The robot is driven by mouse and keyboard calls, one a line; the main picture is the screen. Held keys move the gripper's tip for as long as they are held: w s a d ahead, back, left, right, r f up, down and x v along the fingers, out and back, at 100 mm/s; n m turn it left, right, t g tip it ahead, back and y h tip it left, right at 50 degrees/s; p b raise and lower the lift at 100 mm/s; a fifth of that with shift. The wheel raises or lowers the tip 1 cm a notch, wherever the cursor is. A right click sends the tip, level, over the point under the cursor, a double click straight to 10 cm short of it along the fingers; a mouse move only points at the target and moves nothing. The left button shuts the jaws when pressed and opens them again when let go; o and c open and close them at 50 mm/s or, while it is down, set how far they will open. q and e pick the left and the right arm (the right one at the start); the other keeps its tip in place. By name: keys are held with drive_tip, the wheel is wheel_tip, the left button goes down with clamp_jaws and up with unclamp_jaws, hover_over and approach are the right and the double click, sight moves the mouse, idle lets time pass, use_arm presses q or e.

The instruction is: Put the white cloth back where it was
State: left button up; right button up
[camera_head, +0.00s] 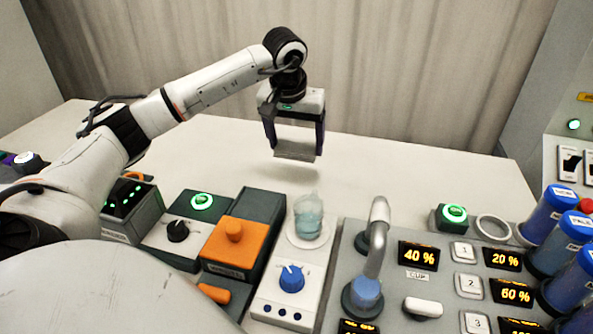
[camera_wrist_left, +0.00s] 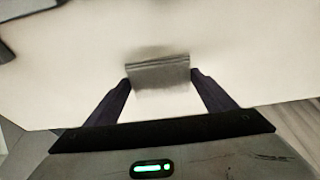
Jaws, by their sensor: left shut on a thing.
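The white cloth (camera_head: 295,151) looks like a small, flat, pale grey folded piece. My left gripper (camera_head: 294,146) points down over the back of the white table and is shut on the cloth, with one dark finger at each end. The cloth hangs a little above the bare table top, with a soft shadow below it. In the left wrist view the cloth (camera_wrist_left: 158,72) lies between the two fingertips of my left gripper (camera_wrist_left: 160,80). My right gripper is not in view.
A glass beaker (camera_head: 309,220) with pale liquid stands on a white stirrer with a blue knob (camera_head: 291,279). An orange-topped box (camera_head: 237,245) is to its left. A grey panel with a curved spout (camera_head: 378,235) is to the right. The back of the table (camera_head: 400,160) is clear.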

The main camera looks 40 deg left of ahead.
sight(297, 179)
use_arm(q)
wheel_tip(297, 179, down, 8)
drive_tip(key=shift+f, duration=0.15)
idle(0.3)
drive_tip(key=shift+f, duration=0.1)
drive_tip(key=o, duration=0.9)
drive_tip(key=shift+o, duration=0.2)
drive_tip(key=v, duration=1.2)
